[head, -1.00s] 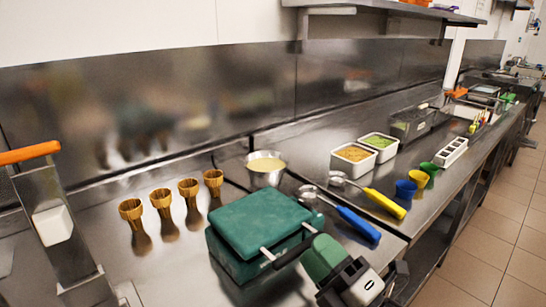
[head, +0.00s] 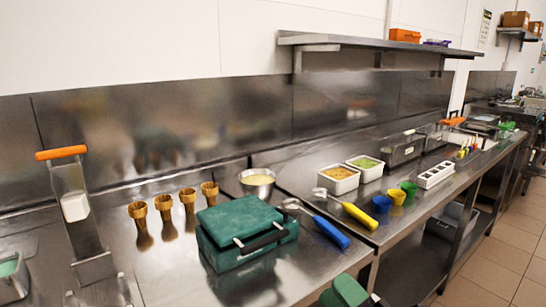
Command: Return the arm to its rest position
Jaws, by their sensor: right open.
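My right gripper (head: 348,292) shows only in part at the bottom edge of the head view, with green and black parts. It is open, and I see nothing held in it. It is apart from the green waffle-iron-like box (head: 240,215), which sits shut on the steel counter with its black handle (head: 262,242) facing me. The rest of my right arm is cut off by the frame. My left gripper is not in view.
Cones (head: 163,203) stand in a row left of the green box. A batter bowl (head: 257,180) stands behind it. A blue-handled scoop (head: 330,231) and a yellow-handled scoop (head: 360,215) lie to the right. An orange-handled dispenser (head: 74,205) stands at left. The floor aisle is clear.

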